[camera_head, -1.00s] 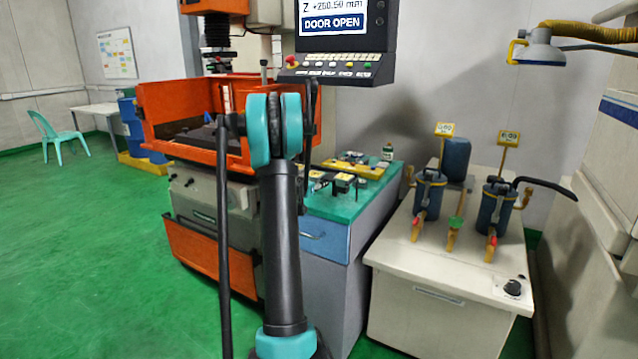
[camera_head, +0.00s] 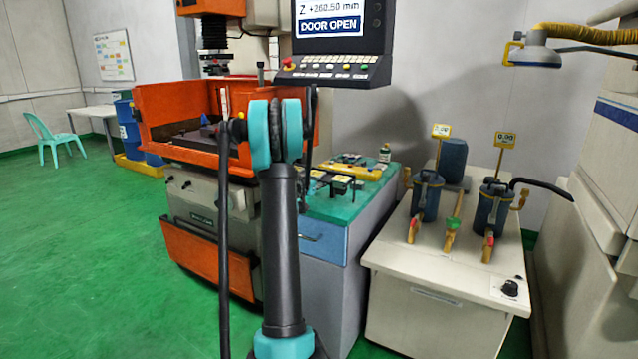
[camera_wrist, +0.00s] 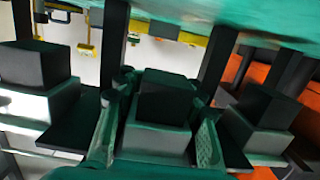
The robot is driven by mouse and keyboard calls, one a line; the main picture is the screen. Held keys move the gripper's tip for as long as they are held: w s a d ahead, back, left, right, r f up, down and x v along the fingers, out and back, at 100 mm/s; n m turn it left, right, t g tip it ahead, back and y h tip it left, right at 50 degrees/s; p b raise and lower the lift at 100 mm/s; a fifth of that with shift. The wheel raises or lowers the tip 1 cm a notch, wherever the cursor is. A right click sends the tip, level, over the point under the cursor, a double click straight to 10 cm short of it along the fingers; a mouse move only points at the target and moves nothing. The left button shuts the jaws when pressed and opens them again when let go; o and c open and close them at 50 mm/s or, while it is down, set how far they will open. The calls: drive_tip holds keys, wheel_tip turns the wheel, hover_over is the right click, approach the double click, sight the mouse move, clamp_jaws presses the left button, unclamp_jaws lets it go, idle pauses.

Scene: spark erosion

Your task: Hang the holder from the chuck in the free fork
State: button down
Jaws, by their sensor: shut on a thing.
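In the wrist view, my gripper (camera_wrist: 157,132) is shut on a holder (camera_wrist: 160,140), a grey block with a dark block on top. Its green pads lie against both sides. The held holder is between two similar holders, one at the left (camera_wrist: 30,105) and one at the right (camera_wrist: 262,138). Dark fork plates (camera_wrist: 78,128) show between them. I cannot tell whether the held holder rests in the fork. In the head view, the chuck (camera_head: 216,66) is above the orange tank; my gripper is hidden behind my arm.
The green-topped cabinet (camera_head: 345,206) carries the dark rack and a yellow tray (camera_head: 352,171). The orange tank (camera_head: 180,103) stands left of it. The control panel (camera_head: 335,70) hangs above. A pale unit with two blue canisters (camera_head: 426,197) stands at the right.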

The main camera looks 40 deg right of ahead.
drive_tip(key=shift+w+d, duration=0.1)
drive_tip(key=shift+d, duration=0.15)
drive_tip(key=shift+d, duration=0.15)
idle(0.4)
drive_tip(key=shift+f, duration=0.1)
idle(0.8)
drive_tip(key=c, duration=0.9)
unclamp_jaws()
drive_tip(key=shift+o, duration=0.2)
drive_tip(key=o, duration=0.6)
drive_tip(key=shift+s, duration=0.2)
drive_tip(key=shift+f, duration=0.1)
